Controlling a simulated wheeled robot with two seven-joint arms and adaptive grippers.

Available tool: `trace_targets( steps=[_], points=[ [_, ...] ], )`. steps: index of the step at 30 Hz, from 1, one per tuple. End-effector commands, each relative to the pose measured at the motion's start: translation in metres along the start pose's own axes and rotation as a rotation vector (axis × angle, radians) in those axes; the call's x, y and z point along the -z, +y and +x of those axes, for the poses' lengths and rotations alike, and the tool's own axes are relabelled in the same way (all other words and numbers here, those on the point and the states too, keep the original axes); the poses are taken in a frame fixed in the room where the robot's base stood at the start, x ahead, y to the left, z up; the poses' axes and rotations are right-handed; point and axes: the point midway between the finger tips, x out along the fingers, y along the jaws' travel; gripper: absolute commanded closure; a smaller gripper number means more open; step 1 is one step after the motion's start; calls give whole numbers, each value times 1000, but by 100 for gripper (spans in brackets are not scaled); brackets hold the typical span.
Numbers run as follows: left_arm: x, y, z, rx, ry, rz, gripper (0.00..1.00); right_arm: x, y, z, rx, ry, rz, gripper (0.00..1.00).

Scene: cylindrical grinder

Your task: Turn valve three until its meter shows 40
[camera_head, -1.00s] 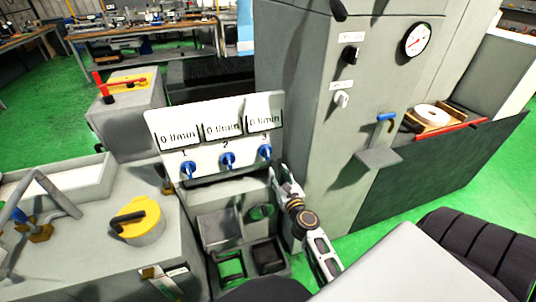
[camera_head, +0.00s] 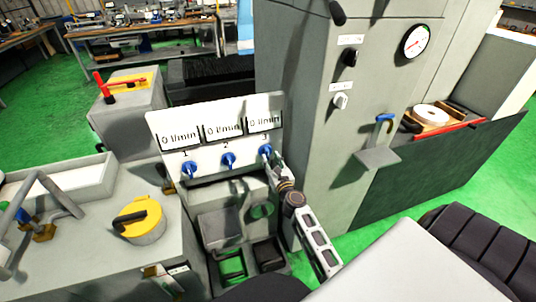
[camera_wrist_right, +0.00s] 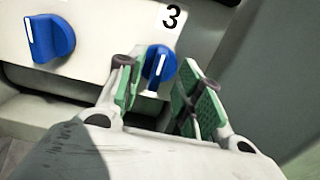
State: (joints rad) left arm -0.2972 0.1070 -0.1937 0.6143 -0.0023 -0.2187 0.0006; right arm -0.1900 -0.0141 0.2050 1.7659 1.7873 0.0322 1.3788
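Valve three (camera_head: 265,150) is a blue knob with a white pointer line under the number 3 on a light panel (camera_head: 218,147). Its meter (camera_head: 264,122) reads 0 l/min. My right gripper (camera_head: 272,160) is at the knob. In the right wrist view, the valve three knob (camera_wrist_right: 159,64) shows between the open green-padded fingers of my right gripper (camera_wrist_right: 160,90), and the pads look apart from it. The knob's pointer is near upright, slightly tilted. My left gripper is not in view.
Valve two (camera_head: 228,159) and valve one (camera_head: 189,167) sit left of valve three, their meters also at 0 l/min. The grey machine cabinet (camera_head: 310,130) stands close on the right of the panel. A yellow-capped container (camera_head: 146,226) is at the lower left.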

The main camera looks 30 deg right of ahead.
Motion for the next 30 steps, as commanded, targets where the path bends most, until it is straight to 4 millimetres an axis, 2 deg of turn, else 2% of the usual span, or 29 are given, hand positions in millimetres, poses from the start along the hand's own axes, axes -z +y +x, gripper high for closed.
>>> trace_targets(
  steps=[7, 15, 30],
  points=[
    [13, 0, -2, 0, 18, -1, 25, -1, 0, 21, 0, -1, -1, 64],
    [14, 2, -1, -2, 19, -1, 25, 0, 0, 40, 0, -1, 1, 64],
    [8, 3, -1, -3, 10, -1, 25, 0, 0, 47, 0, 0, 0, 64]
  ],
)
